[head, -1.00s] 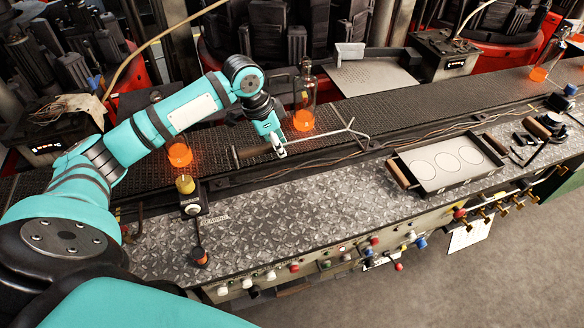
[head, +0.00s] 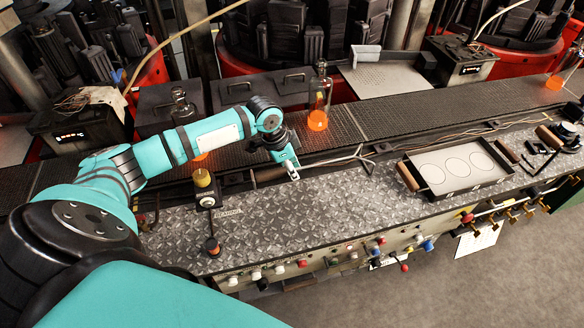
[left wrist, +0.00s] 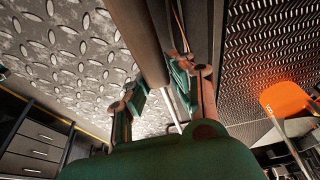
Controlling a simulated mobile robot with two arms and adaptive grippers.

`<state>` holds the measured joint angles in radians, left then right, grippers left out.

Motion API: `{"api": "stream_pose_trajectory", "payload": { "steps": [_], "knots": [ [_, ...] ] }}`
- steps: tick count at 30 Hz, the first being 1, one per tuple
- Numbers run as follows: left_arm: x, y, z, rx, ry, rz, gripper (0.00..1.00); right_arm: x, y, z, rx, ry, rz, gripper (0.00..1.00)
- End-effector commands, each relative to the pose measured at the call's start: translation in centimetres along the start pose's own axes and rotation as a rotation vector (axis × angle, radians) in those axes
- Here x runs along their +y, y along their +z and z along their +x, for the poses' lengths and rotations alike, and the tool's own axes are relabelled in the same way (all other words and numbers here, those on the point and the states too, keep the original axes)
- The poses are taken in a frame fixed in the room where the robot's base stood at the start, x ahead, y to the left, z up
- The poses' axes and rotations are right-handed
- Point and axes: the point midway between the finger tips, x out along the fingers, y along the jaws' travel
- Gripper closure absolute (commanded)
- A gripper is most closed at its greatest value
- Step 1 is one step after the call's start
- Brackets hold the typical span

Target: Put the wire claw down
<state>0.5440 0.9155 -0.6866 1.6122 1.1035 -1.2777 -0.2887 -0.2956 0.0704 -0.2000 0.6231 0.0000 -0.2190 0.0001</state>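The wire claw has a dark brown handle (head: 268,174) and a thin metal rod ending in a fork (head: 366,155). It lies along the back edge of the patterned metal worktop (head: 290,215), beside the conveyor. My left gripper (head: 292,171) is just in front of and above it, near where handle and rod meet. In the left wrist view the fingers (left wrist: 165,88) stand apart, with the handle (left wrist: 140,38) and pale rod (left wrist: 173,112) showing beyond the gap. The gripper hides part of the claw. My right gripper is not in view.
A glowing orange bottle (head: 318,118) stands on the conveyor (head: 400,108) behind the claw. A tray with three ovals (head: 455,170) sits right on the worktop. A small yellow-topped device (head: 203,180) stands to the left. The worktop's middle is clear.

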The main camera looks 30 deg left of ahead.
Motion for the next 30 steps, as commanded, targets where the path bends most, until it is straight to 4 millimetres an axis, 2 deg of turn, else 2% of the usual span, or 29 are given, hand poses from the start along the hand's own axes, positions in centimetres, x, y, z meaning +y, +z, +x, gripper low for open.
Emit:
{"api": "stream_pose_trajectory", "payload": {
  "steps": [1, 4, 14, 17, 27, 30],
  "knots": [
    [0.0, 0.0, 0.0, 0.0, 0.0, 0.0, 0.71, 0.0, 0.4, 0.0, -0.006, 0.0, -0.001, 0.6],
    [0.0, 0.0, 0.0, 0.0, 0.0, 0.0, 0.6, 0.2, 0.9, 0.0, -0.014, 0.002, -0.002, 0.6],
    [0.0, -0.1, -0.5, 0.001, 0.0, 0.0, 0.6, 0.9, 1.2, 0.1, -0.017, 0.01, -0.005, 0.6],
    [-0.1, -0.1, -1.7, 0.002, -0.002, 0.0, 0.6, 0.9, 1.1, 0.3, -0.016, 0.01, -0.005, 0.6],
    [-0.1, -0.1, -8.8, 0.002, -0.003, 0.001, 0.6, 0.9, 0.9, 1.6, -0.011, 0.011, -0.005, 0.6],
    [-0.1, -0.1, -10.4, 0.001, -0.002, 0.0, 0.6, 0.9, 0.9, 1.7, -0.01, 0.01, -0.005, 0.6]
  ]
}}
